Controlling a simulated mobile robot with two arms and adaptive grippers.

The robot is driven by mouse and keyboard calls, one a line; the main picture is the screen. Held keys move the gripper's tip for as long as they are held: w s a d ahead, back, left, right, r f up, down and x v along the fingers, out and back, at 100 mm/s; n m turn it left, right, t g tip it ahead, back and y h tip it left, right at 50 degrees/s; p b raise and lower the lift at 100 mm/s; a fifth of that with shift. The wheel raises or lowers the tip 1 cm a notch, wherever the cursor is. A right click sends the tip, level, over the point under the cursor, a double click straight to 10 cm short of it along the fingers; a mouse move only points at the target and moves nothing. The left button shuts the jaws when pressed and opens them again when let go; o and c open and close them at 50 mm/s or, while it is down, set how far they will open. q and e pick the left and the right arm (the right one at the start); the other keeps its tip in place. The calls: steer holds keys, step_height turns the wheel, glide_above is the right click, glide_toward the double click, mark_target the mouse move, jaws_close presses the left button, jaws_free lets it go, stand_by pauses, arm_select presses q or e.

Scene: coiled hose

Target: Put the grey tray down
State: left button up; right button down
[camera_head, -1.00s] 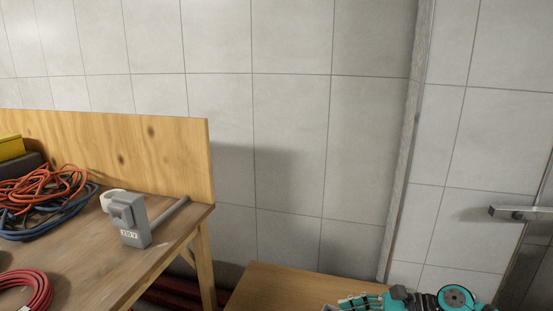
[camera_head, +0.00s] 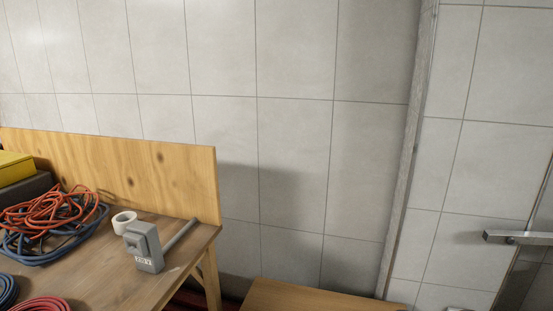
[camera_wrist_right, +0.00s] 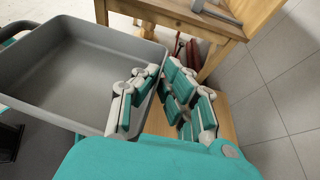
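The grey tray (camera_wrist_right: 75,62) is in the left half of the right wrist view. It is an empty, shallow box with raised walls. My right gripper (camera_wrist_right: 158,82) has teal and white fingers on both sides of the tray's right wall, one inside and one outside, and is shut on it. Part of my left gripper (camera_wrist_right: 14,32) shows at the far left edge by the tray's rim; its fingers are mostly cut off. The head view shows neither the tray nor a clear gripper. Contact beneath the tray is hidden.
A low wooden surface (camera_head: 300,298) stands by the tiled wall, right of the workbench (camera_head: 120,275). The bench holds coiled hoses (camera_head: 50,215), a white tape roll (camera_head: 124,222) and a grey box tool (camera_head: 143,247). A door handle (camera_head: 515,238) is at right.

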arm_select(q)
steer(key=s+a+r+p, duration=0.1)
steer(key=s+r+p, duration=0.1)
steer(key=s+p, duration=0.2)
steer(key=shift+s+a+r, duration=0.15)
steer(key=shift+s, duration=1)
arm_select(e)
steer(key=s+d+r+m+t+h, duration=0.2)
steer(key=s+d+r+m+t, duration=0.1)
steer(key=d, duration=0.4)
steer(key=shift+s+d+r+t, duration=0.3)
steer(key=shift+s+r, duration=0.25)
steer(key=shift+r, duration=0.4)
steer(key=shift+m, duration=0.3)
steer(key=shift+r, duration=0.1)
